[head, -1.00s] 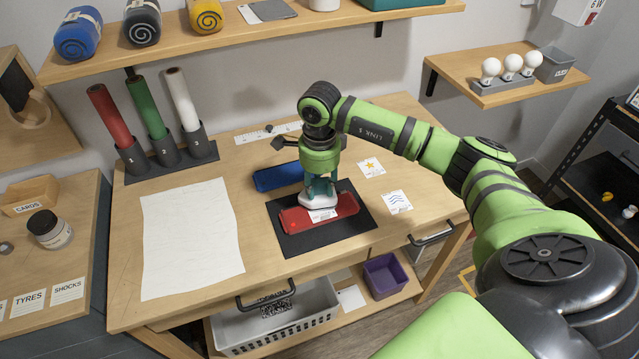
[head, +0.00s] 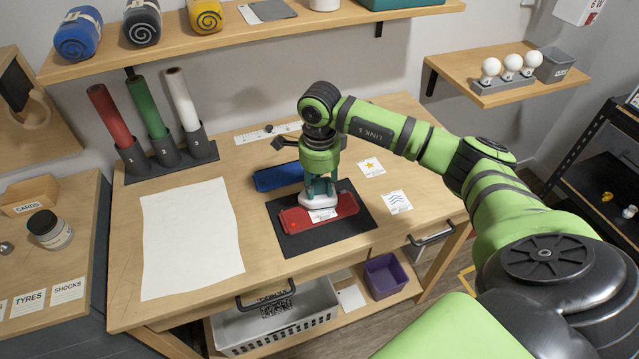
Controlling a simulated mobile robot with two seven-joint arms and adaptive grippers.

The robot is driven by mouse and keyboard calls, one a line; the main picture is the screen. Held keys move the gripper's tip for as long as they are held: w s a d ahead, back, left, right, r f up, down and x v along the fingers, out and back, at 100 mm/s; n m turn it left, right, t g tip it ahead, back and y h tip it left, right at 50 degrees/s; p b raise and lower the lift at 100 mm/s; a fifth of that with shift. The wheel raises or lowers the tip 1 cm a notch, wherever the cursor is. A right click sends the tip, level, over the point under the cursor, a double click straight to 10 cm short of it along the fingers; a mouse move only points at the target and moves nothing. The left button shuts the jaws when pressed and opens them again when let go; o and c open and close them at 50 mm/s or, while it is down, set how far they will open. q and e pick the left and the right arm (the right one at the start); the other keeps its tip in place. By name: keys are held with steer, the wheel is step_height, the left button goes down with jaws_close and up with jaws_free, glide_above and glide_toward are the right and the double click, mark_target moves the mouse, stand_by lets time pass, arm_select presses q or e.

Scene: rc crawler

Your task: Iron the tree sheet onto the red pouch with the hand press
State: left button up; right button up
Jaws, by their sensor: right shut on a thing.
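The red pouch (head: 347,205) lies flat on a dark mat (head: 357,226) on the workbench. A white sheet (head: 322,215) lies on the pouch, and only its front edge shows, so its picture cannot be made out. The hand press (head: 318,198), white below and teal above, stands upright on the sheet and pouch. My right gripper (head: 321,178) is shut on the press from above, its fingers partly hidden. My left gripper is not in view.
A blue pouch (head: 277,177) lies behind the mat. A star sheet (head: 371,167) and a wave sheet (head: 397,202) lie to the right. A large white paper (head: 190,240) covers the bench's left. Three rolls (head: 144,107) stand at the back left.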

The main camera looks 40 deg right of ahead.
steer(key=shift+f, duration=0.1)
steer(key=shift+r+p, duration=2.45)
steer(key=shift+r, duration=1.65)
